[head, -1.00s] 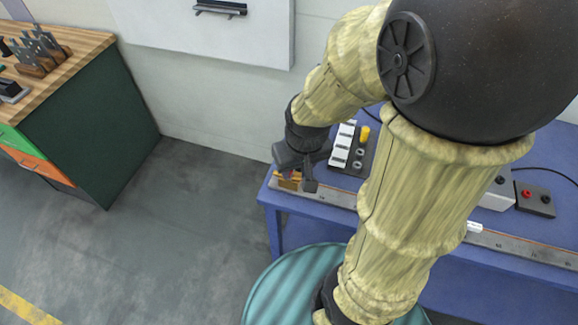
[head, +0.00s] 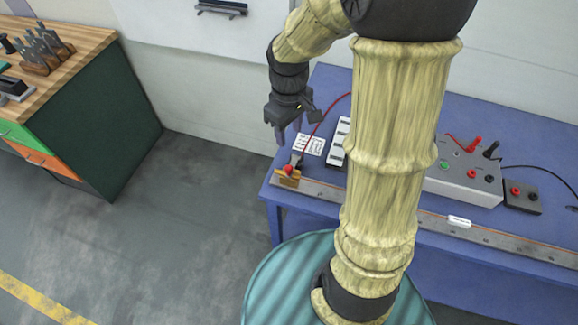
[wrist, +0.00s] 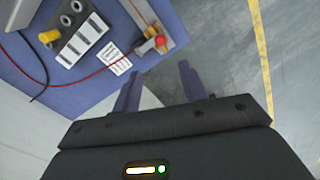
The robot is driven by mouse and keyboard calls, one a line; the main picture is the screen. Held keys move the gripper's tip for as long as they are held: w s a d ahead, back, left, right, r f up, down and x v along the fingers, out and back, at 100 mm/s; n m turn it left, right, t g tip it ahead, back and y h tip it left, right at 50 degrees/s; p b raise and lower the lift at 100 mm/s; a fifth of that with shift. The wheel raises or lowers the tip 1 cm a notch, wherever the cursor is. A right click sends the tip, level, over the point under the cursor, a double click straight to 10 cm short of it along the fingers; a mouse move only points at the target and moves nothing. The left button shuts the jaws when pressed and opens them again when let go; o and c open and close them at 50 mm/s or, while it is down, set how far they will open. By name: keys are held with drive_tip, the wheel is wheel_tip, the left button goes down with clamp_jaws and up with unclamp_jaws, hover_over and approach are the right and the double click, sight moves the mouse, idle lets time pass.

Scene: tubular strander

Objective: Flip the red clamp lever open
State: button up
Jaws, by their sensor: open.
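The clamp (head: 287,180) is a small orange-brown block at the left end of the steel rail on the blue table. Its lever shows a red ball knob (head: 288,169) beside a short grey part. In the wrist view the red knob (wrist: 160,40) sits near the table corner, beyond the fingertips. My gripper (head: 293,130) is open and empty, raised above and behind the clamp, not touching it. Both fingers show in the wrist view (wrist: 160,72) with clear space between them. The lever's exact angle is too small to tell.
A long rail (head: 325,193) with a thin copper-coloured strand runs along the blue table's (head: 330,90) front edge. A white printed card (head: 314,144) and a red wire lie behind the clamp. A grey box (head: 465,180) with terminals stands right. A teal drum (head: 275,290) stands in front.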

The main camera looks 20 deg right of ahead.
sight(289, 167)
wheel_tip(289, 167, down, 16)
drive_tip(key=shift+f+p, duration=0.1)
drive_tip(key=shift+p, duration=0.2)
idle(0.3)
clamp_jaws()
